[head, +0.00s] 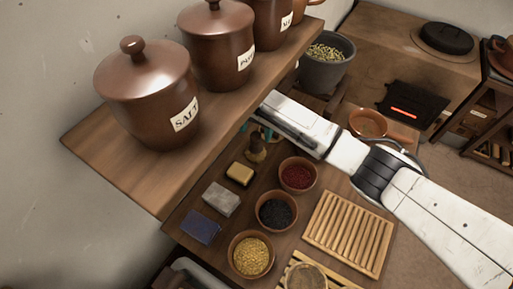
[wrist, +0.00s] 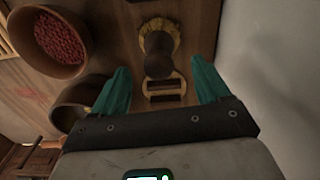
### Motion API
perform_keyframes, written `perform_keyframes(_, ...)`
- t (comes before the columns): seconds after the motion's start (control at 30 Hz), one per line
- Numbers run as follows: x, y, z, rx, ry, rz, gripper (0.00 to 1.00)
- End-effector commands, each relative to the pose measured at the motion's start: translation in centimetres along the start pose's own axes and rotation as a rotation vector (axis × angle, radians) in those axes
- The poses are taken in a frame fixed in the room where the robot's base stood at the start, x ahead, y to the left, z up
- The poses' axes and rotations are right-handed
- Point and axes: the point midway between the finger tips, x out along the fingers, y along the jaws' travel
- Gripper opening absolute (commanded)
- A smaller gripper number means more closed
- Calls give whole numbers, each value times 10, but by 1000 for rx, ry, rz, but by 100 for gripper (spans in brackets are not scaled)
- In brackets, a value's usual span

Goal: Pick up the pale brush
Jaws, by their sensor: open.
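My gripper (wrist: 162,92) is open, with its teal fingers apart; in the head view it is mostly hidden behind my arm and the shelf. Between the fingertips in the wrist view lies a pale wooden piece (wrist: 165,97) with crossbars and gaps; I cannot tell whether it is the pale brush. Just beyond it stands a brush with a dark rounded handle (wrist: 158,66) and yellowish bristles. This dark-handled brush also shows in the head view (head: 256,149), below the shelf edge. I see no finger clearly touching either thing.
A shelf (head: 130,178) with lidded brown jars overhangs the table's left side. Other bowls and a slatted rack (head: 349,232) fill the front. A pale wall (wrist: 285,80) lies right in the wrist view.

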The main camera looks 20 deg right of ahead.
Motion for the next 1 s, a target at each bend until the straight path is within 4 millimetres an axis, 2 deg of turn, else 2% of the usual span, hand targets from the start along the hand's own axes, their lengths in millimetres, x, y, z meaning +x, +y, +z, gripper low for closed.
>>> perform_keyframes(0.43, 54, 2, 1, -3, 0, 1, 76)
perform_keyframes(0.77, 61, 1, 1, -4, 0, -2, 76)
perform_keyframes(1.0, 61, 1, 1, -4, 0, -2, 52)
